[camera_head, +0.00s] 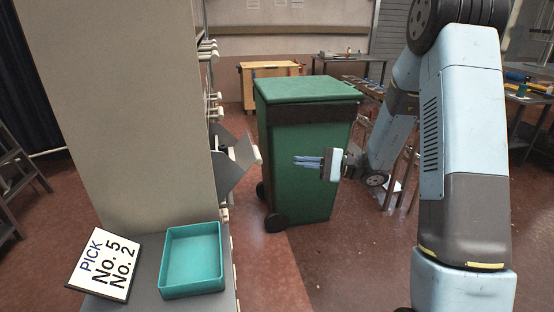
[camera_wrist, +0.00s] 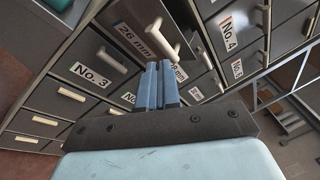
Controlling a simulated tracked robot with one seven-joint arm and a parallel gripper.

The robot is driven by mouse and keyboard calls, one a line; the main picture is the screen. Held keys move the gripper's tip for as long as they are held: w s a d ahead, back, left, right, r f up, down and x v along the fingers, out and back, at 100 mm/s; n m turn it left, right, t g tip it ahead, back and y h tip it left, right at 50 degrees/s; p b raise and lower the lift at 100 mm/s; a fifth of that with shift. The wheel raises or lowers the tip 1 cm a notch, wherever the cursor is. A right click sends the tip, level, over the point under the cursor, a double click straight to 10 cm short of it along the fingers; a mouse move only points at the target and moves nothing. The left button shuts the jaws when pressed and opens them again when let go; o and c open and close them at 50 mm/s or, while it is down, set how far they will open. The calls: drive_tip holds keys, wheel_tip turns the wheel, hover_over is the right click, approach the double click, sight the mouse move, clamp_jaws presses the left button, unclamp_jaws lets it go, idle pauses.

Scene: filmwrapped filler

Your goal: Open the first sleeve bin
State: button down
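The bins are in a tall cabinet (camera_head: 125,100), with fronts that have cream handles. In the head view one grey bin front (camera_head: 232,165) is tilted out of the cabinet's right side. In the wrist view a bin labelled 26 mm (camera_wrist: 125,38) stands out, tilted, beyond my fingers. Bins marked No. 3 (camera_wrist: 88,75) and No. 4 (camera_wrist: 240,25) are either side. Other labels are partly hidden or too small to read. My gripper (camera_head: 295,161) points left at the bins, apart from the tilted one. Its blue fingers (camera_wrist: 162,68) are together with nothing visible between them.
A card (camera_head: 104,264) reads PICK No. 5 No. 2 and lies next to an empty teal tray (camera_head: 192,285) on a grey shelf. A green wheeled bin (camera_head: 300,150) stands behind my gripper. Between cabinet and green bin is a narrow gap.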

drive_tip(key=w+d+r+m+g+h, duration=0.2)
drive_tip(key=w+d+m+g+h, duration=0.25)
drive_tip(key=m, duration=0.55)
drive_tip(key=r+x, duration=0.2)
drive_tip(key=x, duration=1.1)
drive_tip(key=shift+s+a, duration=0.2)
drive_tip(key=shift+a, duration=0.3)
drive_tip(key=shift+t, duration=0.25)
